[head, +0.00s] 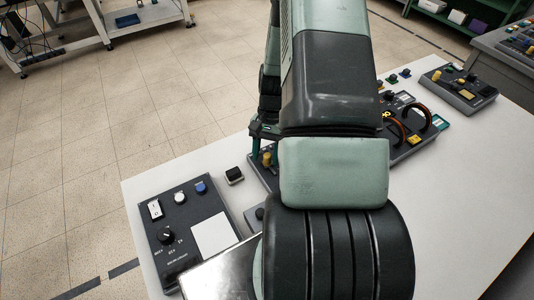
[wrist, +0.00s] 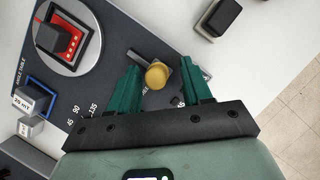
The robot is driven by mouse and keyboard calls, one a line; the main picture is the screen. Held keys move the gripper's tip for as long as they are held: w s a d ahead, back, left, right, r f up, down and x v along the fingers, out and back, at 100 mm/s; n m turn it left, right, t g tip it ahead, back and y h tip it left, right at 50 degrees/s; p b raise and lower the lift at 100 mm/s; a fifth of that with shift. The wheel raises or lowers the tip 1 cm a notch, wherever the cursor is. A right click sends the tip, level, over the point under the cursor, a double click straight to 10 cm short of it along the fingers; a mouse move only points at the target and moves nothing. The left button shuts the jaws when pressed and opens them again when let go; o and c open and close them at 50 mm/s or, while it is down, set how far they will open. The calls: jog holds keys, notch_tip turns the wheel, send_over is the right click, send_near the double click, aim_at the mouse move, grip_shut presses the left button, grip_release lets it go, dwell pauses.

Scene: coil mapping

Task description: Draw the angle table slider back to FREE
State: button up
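The angle table panel (wrist: 108,18) is dark grey, with "ANGLE TABLE" and angle numbers printed on it. A yellow round knob (wrist: 157,75) with a dark grey bar beside it looks like the slider; in the head view the knob (head: 267,159) shows beside my arm. My gripper (wrist: 161,62) is open, its teal fingers on either side of the knob, with gaps visible. In the head view my gripper (head: 264,135) is partly hidden by my arm. Small lettering by the right finger is partly covered; I cannot read FREE.
A round plate (wrist: 41,48) carries a black block with a red scale. Two small labelled blocks (wrist: 33,100) stand nearby. A black-topped block (head: 234,174) lies left of the panel. A control box (head: 185,222) stands at front left. The white table (head: 470,165) is clear at right.

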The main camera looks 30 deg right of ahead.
jog(key=v, duration=1)
jog(key=shift+r, duration=0.4)
jog(key=shift+d, duration=0.1)
jog(key=a+r+n+t+h, duration=0.1)
jog(key=a+r+t, duration=0.15)
jog(key=r, duration=0.45)
jog(key=s+a+r+n+t+h, duration=0.1)
jog(key=a+r+n, duration=0.1)
jog(key=a+r, duration=0.35)
jog(key=a+r+n+t+h, duration=0.1)
jog(key=a+r, duration=0.1)
jog(key=r, duration=0.7)
jog(key=s+a+r+n+t, duration=0.45)
jog(key=s+a+r, duration=0.25)
jog(key=s+r, duration=0.3)
jog(key=shift+n, duration=0.45)
jog(key=s, duration=0.1)
jog(key=s+f, duration=0.1)
jog(key=s, duration=0.1)
jog(key=s+d, duration=0.1)
jog(key=s, duration=0.1)
jog(key=shift+f, duration=0.35)
